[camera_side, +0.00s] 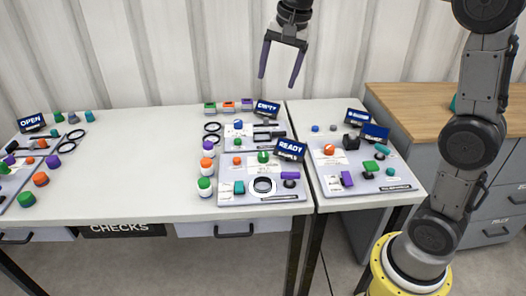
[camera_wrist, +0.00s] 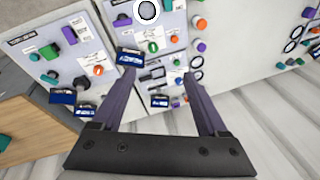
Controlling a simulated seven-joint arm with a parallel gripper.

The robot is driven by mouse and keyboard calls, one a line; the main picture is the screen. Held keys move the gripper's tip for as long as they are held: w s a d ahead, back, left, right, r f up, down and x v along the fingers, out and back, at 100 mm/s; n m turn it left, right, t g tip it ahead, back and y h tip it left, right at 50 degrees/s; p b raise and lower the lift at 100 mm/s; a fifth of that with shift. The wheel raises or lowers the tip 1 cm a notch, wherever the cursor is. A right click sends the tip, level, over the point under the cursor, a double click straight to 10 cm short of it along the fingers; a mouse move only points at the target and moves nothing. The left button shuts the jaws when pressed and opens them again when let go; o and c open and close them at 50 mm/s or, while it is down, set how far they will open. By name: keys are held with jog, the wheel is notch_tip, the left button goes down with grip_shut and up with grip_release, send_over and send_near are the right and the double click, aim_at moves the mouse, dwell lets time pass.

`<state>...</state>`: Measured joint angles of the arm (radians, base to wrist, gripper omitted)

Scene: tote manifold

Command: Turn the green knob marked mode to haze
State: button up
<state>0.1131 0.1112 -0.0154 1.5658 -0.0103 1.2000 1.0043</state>
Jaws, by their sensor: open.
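A green knob (camera_side: 263,156) stands on the grey panel with the READY display (camera_side: 290,151), at the front of the middle table. It also shows in the wrist view (camera_wrist: 152,46), near the top, between and beyond my fingertips. Its marking and pointer setting are too small to read. My gripper (camera_side: 278,81) is open and empty, high above the back of the table and well apart from the knob. In the wrist view its two dark fingers (camera_wrist: 158,73) are spread wide.
An orange knob (camera_side: 329,149) and a green block (camera_side: 371,166) sit on the right panel. A black ring (camera_side: 262,187) and a teal block (camera_side: 239,187) are on the knob's panel. Another panel with the EMPTY display (camera_side: 267,108) lies behind. Capped jars (camera_side: 205,167) stand left.

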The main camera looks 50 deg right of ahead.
jog(key=w+d+f+m+g, duration=0.2)
jog(key=w+d+f, duration=0.2)
jog(key=w+f, duration=0.4)
jog(key=g, duration=0.2)
send_near(263, 154)
jog(key=shift+t, duration=0.3)
jog(key=f, duration=0.9)
jog(key=shift+s+d, duration=0.25)
jog(key=shift+r, duration=0.1)
